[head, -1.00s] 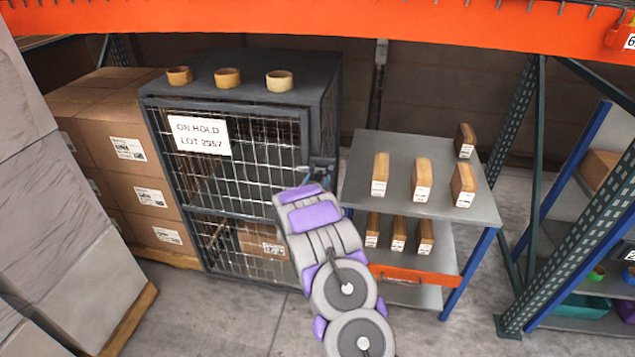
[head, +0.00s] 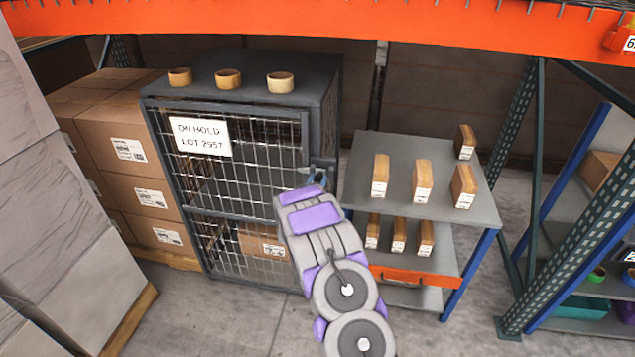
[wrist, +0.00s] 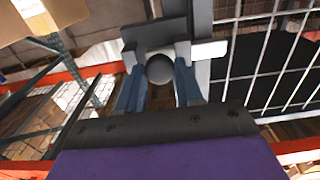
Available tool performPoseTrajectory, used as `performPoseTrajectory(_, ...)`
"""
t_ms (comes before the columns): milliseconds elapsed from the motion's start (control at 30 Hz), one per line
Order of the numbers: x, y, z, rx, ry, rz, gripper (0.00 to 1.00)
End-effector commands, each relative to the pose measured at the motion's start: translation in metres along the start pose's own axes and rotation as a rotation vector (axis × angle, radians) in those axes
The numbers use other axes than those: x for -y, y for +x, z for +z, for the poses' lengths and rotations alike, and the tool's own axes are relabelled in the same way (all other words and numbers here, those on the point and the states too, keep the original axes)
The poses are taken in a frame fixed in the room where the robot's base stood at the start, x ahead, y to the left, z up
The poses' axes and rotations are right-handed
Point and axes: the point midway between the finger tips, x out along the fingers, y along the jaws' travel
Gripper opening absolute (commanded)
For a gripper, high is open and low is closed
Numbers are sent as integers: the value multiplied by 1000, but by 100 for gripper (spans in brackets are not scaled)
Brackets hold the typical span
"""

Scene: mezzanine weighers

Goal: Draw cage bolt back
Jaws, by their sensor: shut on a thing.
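The wire-mesh cage (head: 245,210) stands left of centre with an "ON HOLD LOT 2957" sign (head: 200,136); its door looks closed. The cage bolt's dark housing (head: 323,161) is at the right side of the door, and a pale bolt end shows left of it. In the wrist view the bolt's round grey knob (wrist: 160,69) sits between my two blue fingers, with the pale bolt bar (wrist: 208,51) to its right. My gripper (head: 318,180) is shut on the knob. My arm hides the lower right of the cage door.
Three tan rings (head: 228,79) stand on the cage top. A grey shelf cart (head: 400,205) with several wooden blocks is close on the right. Stacked cartons (head: 130,150) are left of the cage. An orange beam (head: 300,18) crosses above. Bare floor shows in front of the cage.

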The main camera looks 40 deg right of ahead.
Motion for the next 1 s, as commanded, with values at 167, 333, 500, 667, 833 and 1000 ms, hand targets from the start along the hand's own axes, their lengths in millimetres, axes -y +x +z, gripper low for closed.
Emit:
performPoseTrajectory(167, 0, 0, 0, -1, 0, 1, 0)
performPoseTrajectory(333, -13, 1, -1, -1, -2, 5, 0)
performPoseTrajectory(500, -44, 1, -2, -3, 0, 8, 0)
performPoseTrajectory(667, -52, 0, 0, 0, 2, 5, 0)
performPoseTrajectory(833, -53, 0, 0, 0, 2, 7, 0)
performPoseTrajectory(1000, -53, 0, 0, 0, 2, 7, 47)
